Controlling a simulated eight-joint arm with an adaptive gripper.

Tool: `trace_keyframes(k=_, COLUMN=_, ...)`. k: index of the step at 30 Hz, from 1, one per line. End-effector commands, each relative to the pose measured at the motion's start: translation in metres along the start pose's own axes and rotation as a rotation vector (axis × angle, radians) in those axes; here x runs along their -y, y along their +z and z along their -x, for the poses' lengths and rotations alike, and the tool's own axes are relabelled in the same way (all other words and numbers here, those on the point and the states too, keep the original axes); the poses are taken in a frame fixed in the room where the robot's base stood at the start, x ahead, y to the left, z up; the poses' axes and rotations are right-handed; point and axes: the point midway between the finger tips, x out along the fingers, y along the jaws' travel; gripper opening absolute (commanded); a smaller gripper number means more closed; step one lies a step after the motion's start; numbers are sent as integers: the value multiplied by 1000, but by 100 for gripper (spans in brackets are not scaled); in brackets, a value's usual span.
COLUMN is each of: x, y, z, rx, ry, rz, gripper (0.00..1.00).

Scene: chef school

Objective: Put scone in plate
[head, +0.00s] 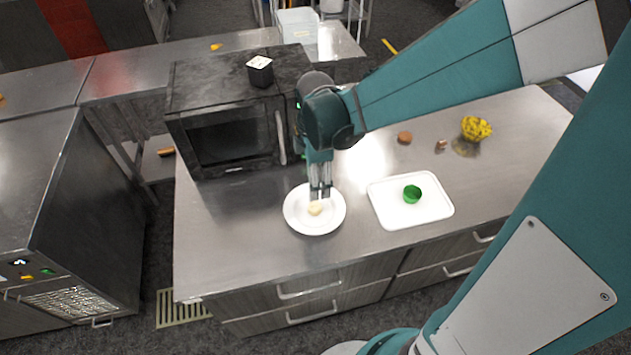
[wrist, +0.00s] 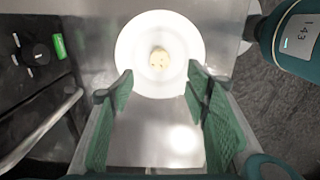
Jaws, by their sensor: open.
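A small pale scone (head: 315,208) lies on a round white plate (head: 296,222) on the steel counter. In the wrist view the scone (wrist: 159,59) rests near the middle of the plate (wrist: 135,40). My gripper (head: 320,192) is over the back part of the plate, pointing down. In the wrist view my gripper (wrist: 155,85) has its green fingers spread wide with nothing between the tips. The scone shows beyond the fingertips, apart from them.
A white tray (head: 420,215) with a green cup (head: 412,194) stands right of the plate. A black microwave (head: 230,138) stands behind left. A brown round item (head: 405,137) and yellow flowers (head: 476,128) are at the back right. The counter's front left is clear.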

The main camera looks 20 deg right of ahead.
Motion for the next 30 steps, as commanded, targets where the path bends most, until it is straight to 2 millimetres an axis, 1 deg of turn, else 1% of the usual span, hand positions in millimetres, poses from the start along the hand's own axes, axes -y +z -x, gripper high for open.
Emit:
trace_keyframes(k=15, x=0, y=0, z=0, rx=0, ry=0, rz=0, gripper=47)
trace_keyframes(k=20, x=1, y=1, z=3, rx=-1, ry=7, rz=-17, gripper=47)
trace_keyframes(k=26, x=6, y=5, z=16, rx=-6, ry=38, rz=-96, gripper=47)
trace_keyframes(k=30, x=12, y=9, z=31, rx=-15, ry=76, rz=-194, gripper=47)
